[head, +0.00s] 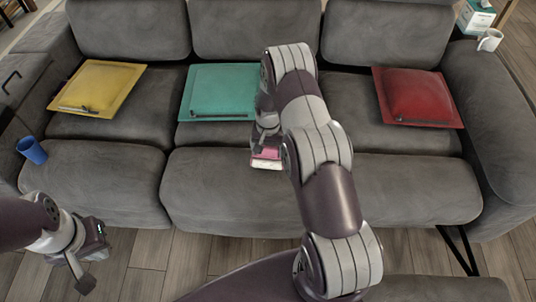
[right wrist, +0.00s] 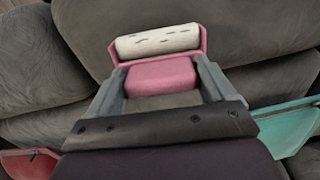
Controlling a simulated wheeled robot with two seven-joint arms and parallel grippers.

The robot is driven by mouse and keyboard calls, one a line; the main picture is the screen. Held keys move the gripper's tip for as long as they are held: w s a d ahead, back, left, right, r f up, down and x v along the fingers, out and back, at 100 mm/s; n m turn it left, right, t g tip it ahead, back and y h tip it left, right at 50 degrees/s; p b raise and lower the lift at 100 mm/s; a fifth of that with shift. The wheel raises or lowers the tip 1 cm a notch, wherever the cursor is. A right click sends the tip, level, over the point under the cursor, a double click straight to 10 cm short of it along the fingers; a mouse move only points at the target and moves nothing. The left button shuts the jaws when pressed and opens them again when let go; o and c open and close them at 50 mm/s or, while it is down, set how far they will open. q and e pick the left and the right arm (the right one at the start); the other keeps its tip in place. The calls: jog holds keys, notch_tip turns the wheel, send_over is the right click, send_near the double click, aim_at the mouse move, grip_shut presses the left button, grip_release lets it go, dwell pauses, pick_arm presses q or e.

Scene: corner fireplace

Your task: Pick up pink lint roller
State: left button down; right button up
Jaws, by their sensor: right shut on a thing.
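The pink lint roller (right wrist: 160,76) has a pink body and a white roll with small dark marks at its far end. In the right wrist view it sits between the two fingers of my right gripper (right wrist: 160,88), which is shut on it. In the head view the lint roller (head: 266,158) shows below my right gripper (head: 266,142), over the front of the middle sofa seat. I cannot tell whether it touches the cushion. My left gripper (head: 85,262) is at the lower left, over the floor in front of the sofa, and holds nothing that I can see.
The grey sofa (head: 105,180) carries a yellow cushion (head: 98,85), a teal cushion (head: 215,85) and a red cushion (head: 415,92). A blue cup (head: 32,150) is at its left end. A white mug (head: 489,40) and a tissue box (head: 476,15) are at the upper right.

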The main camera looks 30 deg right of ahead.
jog(key=w+d+r, duration=0.4)
jog(key=d+r, duration=0.2)
jog(key=d, duration=0.4)
jog(key=shift+w+d+r, duration=0.25)
jog(key=shift+w+r, duration=0.05)
jog(key=shift+w, duration=0.05)
jog(key=shift+r, duration=0.1)
jog(key=o, duration=0.4)
jog(key=shift+c, duration=1.1)
